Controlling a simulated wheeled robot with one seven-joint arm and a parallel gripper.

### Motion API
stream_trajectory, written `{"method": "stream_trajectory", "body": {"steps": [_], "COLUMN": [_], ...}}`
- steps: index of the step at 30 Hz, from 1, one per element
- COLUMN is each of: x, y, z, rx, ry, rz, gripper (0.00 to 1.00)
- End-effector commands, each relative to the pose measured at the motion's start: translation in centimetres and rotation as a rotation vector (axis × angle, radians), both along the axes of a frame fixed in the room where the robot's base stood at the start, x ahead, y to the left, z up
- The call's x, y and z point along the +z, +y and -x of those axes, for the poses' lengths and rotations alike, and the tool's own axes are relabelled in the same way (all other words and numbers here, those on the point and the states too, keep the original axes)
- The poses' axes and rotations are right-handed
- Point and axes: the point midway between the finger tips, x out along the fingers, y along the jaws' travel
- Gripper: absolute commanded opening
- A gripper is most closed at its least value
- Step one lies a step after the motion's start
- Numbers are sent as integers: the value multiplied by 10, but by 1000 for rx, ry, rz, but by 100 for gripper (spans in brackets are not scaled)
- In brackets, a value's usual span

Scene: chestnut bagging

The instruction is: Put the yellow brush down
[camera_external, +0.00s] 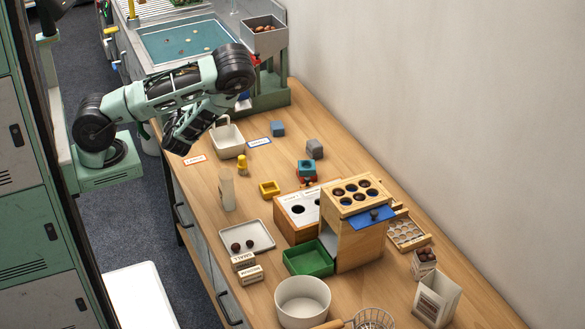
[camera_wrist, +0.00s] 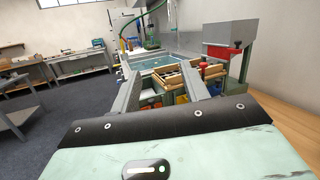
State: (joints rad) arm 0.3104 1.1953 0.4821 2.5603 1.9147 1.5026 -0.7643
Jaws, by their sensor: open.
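My gripper (camera_wrist: 166,88) shows in the wrist view with its two grey fingers spread apart. Nothing is clearly held between them; small yellow patches there seem to lie in the background. In the external view the folded arm hangs over the table's far left end and hides the fingertips. A small upright yellow piece (camera_external: 242,165) stands on the wooden table (camera_external: 345,160), just in front of a white container (camera_external: 228,141). It may be the yellow brush, but it is too small to tell. It stands apart from my arm, to its lower right.
A blue-green basin (camera_external: 188,40) and a hopper stand (camera_external: 264,38) are at the back. Bare wood lies along the wall.

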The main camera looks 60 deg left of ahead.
Motion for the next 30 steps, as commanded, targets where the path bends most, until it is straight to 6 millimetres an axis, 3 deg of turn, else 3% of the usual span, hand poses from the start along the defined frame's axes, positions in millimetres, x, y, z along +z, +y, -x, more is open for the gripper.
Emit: {"method": "stream_trajectory", "body": {"steps": [1,3,6,10,14,17,21,27,30], "x": [19,36,49,51,42,34,34,55,65], "y": [14,27,33,22,-4,-27,-51,-59,-58], "z": [22,56,105,160,191,195,177,140,130], "rx": [151,357,642,986,1281,1461,1620,1659,1647], "ry": [-76,-162,-290,-475,-689,-881,-1183,-1555,-1656], "rz": [12,37,108,256,460,649,932,1241,1315], "gripper": [45,45,45,45,45,45,45,45,45]}}
